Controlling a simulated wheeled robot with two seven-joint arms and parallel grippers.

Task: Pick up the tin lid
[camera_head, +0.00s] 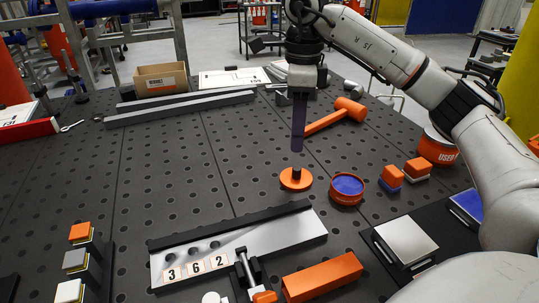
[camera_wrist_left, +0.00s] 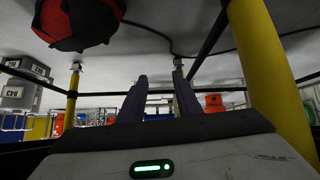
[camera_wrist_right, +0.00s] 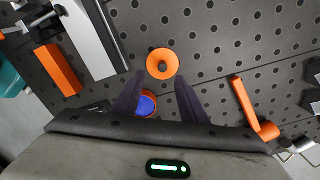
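My left gripper (camera_wrist_left: 158,82) is open and empty, away from the table.
An orange mallet (camera_head: 347,110) lies behind the lid. Orange-topped blocks (camera_head: 392,178) stand to the right. A metal plate with number tiles (camera_head: 270,238) and an orange bar (camera_head: 322,277) lie in front.

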